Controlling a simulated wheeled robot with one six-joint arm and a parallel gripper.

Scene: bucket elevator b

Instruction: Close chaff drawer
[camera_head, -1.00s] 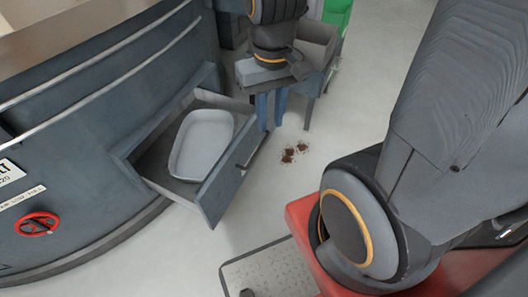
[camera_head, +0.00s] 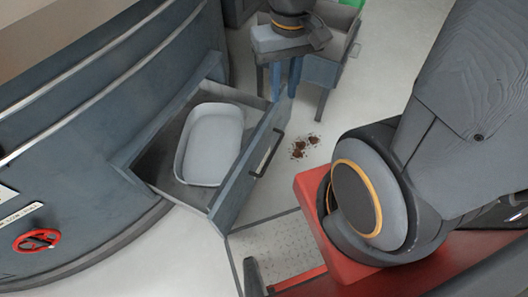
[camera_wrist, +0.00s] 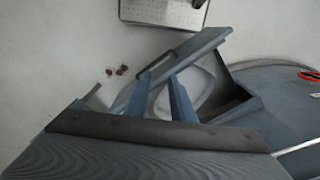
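The chaff drawer (camera_head: 243,178) stands pulled out of the curved blue-grey machine body. It has a blue-grey front with a dark bar handle (camera_head: 268,155), and a white tray (camera_head: 210,145) lies inside. My gripper (camera_head: 285,96) points down near the drawer front's far end in the head view, with its two blue fingers apart and nothing between them. In the wrist view my gripper (camera_wrist: 160,77) shows open, with the drawer front (camera_wrist: 198,45) and the tray (camera_wrist: 200,92) beyond its fingers. I cannot tell whether a finger touches the drawer.
The machine body (camera_head: 75,130) curves along the left, with a red handwheel (camera_head: 36,240). A grey open box on legs (camera_head: 330,62) stands behind my gripper. Brown debris (camera_head: 304,146) lies on the pale floor. A metal plate (camera_head: 275,250) lies in front of the drawer.

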